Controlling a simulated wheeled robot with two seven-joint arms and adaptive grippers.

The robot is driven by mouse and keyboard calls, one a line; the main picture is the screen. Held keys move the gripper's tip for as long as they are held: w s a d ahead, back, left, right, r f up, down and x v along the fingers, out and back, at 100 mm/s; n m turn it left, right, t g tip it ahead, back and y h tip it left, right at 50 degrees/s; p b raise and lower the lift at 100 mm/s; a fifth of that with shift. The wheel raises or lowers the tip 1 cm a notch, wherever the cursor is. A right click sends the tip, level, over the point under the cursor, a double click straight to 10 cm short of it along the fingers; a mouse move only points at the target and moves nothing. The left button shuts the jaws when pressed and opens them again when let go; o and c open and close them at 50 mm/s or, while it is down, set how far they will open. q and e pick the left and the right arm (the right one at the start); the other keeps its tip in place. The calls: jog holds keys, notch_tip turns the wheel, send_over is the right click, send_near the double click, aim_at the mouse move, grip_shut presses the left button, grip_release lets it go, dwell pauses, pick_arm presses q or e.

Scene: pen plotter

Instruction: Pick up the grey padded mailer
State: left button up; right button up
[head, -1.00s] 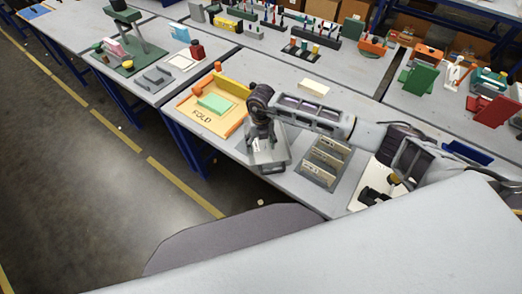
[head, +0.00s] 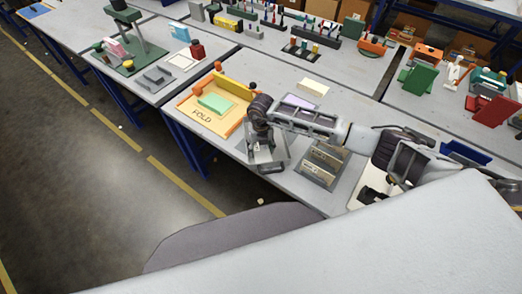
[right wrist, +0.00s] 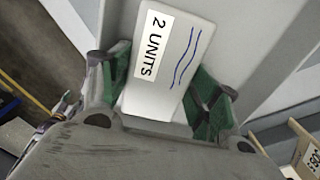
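The mailer is a pale grey, flat-looking packet (right wrist: 182,62) with a "2 UNITS" label and blue wavy lines, large in the right wrist view. My right gripper (right wrist: 160,95) has its green fingers spread wide, one on each side of the mailer's near end. Small gaps or contact at the edges cannot be told apart. In the head view my right gripper (head: 261,136) points down over a grey holder (head: 268,165) near the table's front edge. It largely hides the mailer there. My left gripper is not in view.
A yellow folding board (head: 203,116) with a green pad is left of the gripper. A grey rack (head: 318,168) with labelled slots stands close on its right. A cream block (head: 312,87) and a purple sheet (head: 298,101) lie behind my arm.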

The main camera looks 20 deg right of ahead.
aim_at(261, 149)
jog(key=shift+c, duration=1.1)
jog(key=shift+r, duration=0.1)
notch_tip(261, 149, up, 10)
jog(key=b, duration=0.1)
